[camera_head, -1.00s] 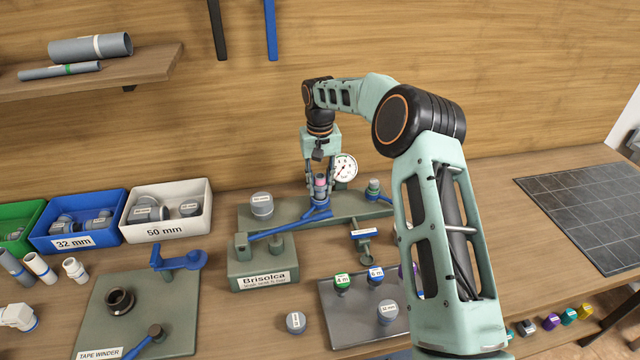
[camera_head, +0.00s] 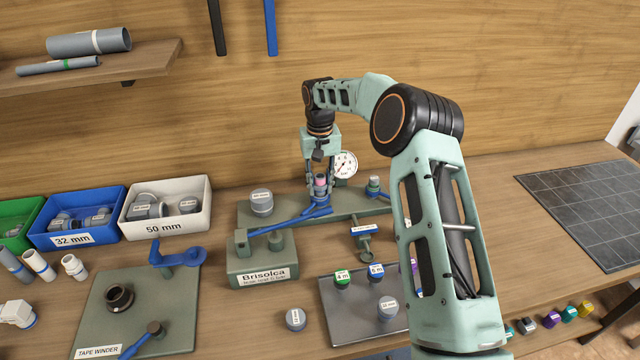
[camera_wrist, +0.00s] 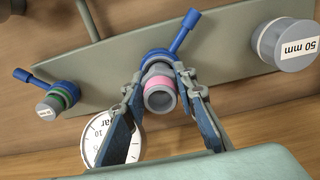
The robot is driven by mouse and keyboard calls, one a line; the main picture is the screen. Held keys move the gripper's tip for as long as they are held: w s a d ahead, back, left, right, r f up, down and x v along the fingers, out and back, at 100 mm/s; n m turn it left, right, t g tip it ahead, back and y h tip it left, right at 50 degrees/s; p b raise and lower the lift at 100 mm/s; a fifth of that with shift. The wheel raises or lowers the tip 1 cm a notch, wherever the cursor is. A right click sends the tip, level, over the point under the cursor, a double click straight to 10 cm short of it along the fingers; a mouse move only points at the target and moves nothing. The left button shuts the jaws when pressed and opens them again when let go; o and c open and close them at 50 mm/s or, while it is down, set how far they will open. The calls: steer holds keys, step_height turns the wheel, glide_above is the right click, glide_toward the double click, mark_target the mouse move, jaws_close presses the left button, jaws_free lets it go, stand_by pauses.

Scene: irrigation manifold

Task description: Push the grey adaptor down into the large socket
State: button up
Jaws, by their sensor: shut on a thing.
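The grey adaptor (camera_wrist: 160,92), with a pink band and an open round end, is between my fingers in the wrist view. In the head view its pink band (camera_head: 320,182) shows between the fingertips. My gripper (camera_head: 320,190) is shut on it from both sides, above the green manifold plate. The large socket, with a blue collar and lever (camera_wrist: 178,45), is directly beyond the adaptor in the wrist view. Its blue base shows below my fingers in the head view (camera_head: 320,203). The adaptor is in line with the socket; its seating depth is hidden.
A pressure gauge (camera_head: 345,165) stands close behind my gripper. A grey 50 mm cap (camera_head: 262,202) is to the left and a smaller green-ringed fitting (camera_head: 374,188) to the right on the plate. A long blue lever (camera_head: 285,225) runs towards the Brisolca block (camera_head: 262,274).

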steer(key=shift+f, duration=0.1)
stand_by(0.7)
steer(key=o, duration=1.2)
steer(key=shift+o, duration=0.2)
steer(key=o, duration=0.3)
steer(key=shift+o, duration=0.2)
steer(key=shift+r+p, duration=2.25)
steer(key=shift+r, duration=1.3)
